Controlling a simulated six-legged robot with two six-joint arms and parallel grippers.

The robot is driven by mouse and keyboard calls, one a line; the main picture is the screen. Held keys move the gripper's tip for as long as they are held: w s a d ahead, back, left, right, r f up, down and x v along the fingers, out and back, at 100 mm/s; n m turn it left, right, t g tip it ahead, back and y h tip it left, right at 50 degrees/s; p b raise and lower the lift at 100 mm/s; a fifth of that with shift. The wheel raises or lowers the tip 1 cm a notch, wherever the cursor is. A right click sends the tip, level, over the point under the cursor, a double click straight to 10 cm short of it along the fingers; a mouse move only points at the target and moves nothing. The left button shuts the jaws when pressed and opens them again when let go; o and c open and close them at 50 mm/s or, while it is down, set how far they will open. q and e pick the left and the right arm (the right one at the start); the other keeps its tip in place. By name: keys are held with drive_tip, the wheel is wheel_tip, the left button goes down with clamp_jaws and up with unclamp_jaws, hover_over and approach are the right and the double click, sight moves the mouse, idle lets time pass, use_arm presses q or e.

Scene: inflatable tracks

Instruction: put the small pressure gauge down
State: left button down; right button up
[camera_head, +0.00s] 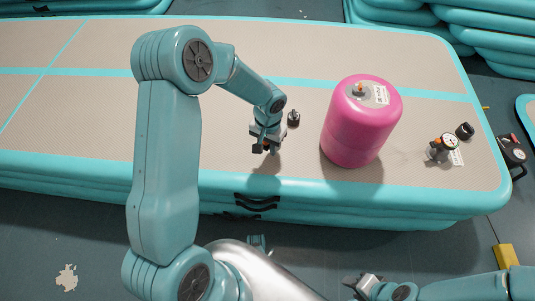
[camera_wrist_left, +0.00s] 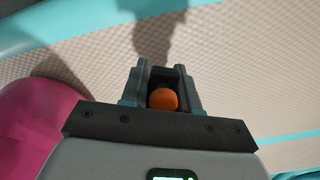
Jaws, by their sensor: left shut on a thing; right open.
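My left gripper (camera_head: 266,140) points down over the beige top of the inflatable track, near its front edge. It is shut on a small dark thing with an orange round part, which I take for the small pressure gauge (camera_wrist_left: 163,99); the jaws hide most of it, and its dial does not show. In the head view a shadow lies in front of the gripper, and the gauge looks a little above the track; the exact gap is unclear. My right gripper (camera_head: 362,284) is open and empty at the bottom, in front of the track.
A pink cylinder (camera_head: 361,122) stands right of my left gripper. A small black fitting (camera_head: 293,118) is close behind it. A gauge with a white dial (camera_head: 441,147) and a black piece (camera_head: 465,131) stand farther right. The track (camera_head: 90,110) is clear on the left.

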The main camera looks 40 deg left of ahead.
use_arm(q)
wheel_tip(320, 180, down, 4)
drive_tip(key=shift+f+b, duration=0.1)
drive_tip(key=shift+b, duration=0.5)
drive_tip(key=c, duration=0.8)
unclamp_jaws()
drive_tip(key=shift+c, duration=0.2)
